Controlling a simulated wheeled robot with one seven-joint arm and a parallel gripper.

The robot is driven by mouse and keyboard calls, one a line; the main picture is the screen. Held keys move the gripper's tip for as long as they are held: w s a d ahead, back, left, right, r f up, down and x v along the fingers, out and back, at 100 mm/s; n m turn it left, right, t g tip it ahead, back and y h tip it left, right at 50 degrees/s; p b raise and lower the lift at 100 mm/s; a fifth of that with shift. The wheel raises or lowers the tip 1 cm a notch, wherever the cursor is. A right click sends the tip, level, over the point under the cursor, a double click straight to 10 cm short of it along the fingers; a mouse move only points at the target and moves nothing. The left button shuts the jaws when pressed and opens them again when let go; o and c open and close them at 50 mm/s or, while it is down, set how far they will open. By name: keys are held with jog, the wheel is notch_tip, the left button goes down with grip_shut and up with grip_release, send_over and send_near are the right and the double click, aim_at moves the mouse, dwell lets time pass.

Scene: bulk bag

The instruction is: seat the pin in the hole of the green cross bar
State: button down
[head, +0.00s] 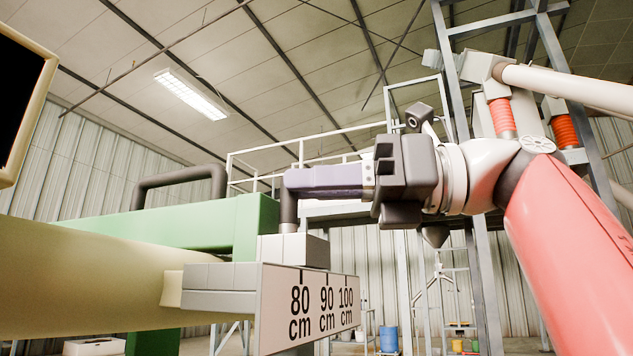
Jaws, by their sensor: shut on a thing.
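The green cross bar (205,225) runs across the left of the head view, with a dark bent-tube handle (185,175) on its top. My gripper (300,180) reaches in from the right, level, with its fingers shut at the right end of the bar. A dark grey upright pin (289,212) hangs down from the fingertips. The pin's lower end is at the top of a light grey block (300,247) beside the green end. The hole is not visible, and I cannot tell whether the pin's tip is inside anything.
A white scale plate (310,308) marked 80, 90 and 100 cm is in front, below my gripper. A thick cream beam (90,285) crosses the lower left. A grey steel frame (470,230) stands behind my arm. A dark-faced panel (18,95) is at upper left.

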jog(key=shift+f, duration=0.2)
jog(key=c, duration=1.3)
grip_release()
jog(key=d+p, duration=0.1)
jog(key=d, duration=0.6)
jog(key=shift+s+d, duration=0.3)
jog(key=shift+d, duration=0.1)
